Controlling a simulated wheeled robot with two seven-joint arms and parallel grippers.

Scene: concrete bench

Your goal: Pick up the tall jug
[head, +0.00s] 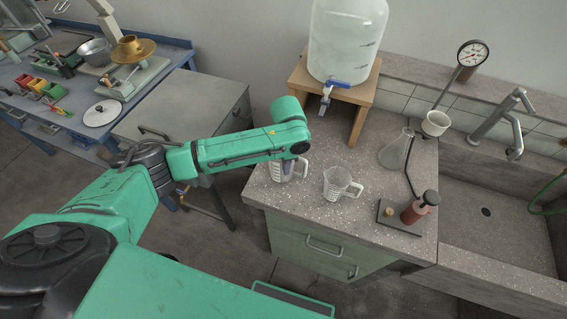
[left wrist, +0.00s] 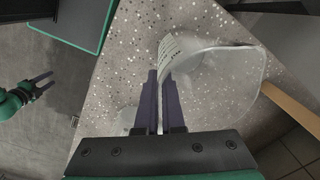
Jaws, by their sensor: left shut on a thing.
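A clear measuring jug (head: 280,172) stands at the left front of the speckled counter, partly hidden by my left gripper (head: 291,162). In the left wrist view this jug (left wrist: 225,75) fills the upper right, with printed marks on its side. My left gripper (left wrist: 160,80) is shut on part of it; the exact contact is hard to see. A second clear jug (head: 337,184) with a handle stands just to the right, apart from the first. My right gripper (left wrist: 45,83) shows at the left of the left wrist view, open and empty, away from the counter.
A conical flask (head: 394,154) and a stand with a red-brown, black-topped tool (head: 413,212) are right of the jugs. A large water container (head: 347,40) sits on a wooden stand (head: 364,95) behind. A sink (head: 490,225) lies at right, a blue workbench (head: 85,135) at left.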

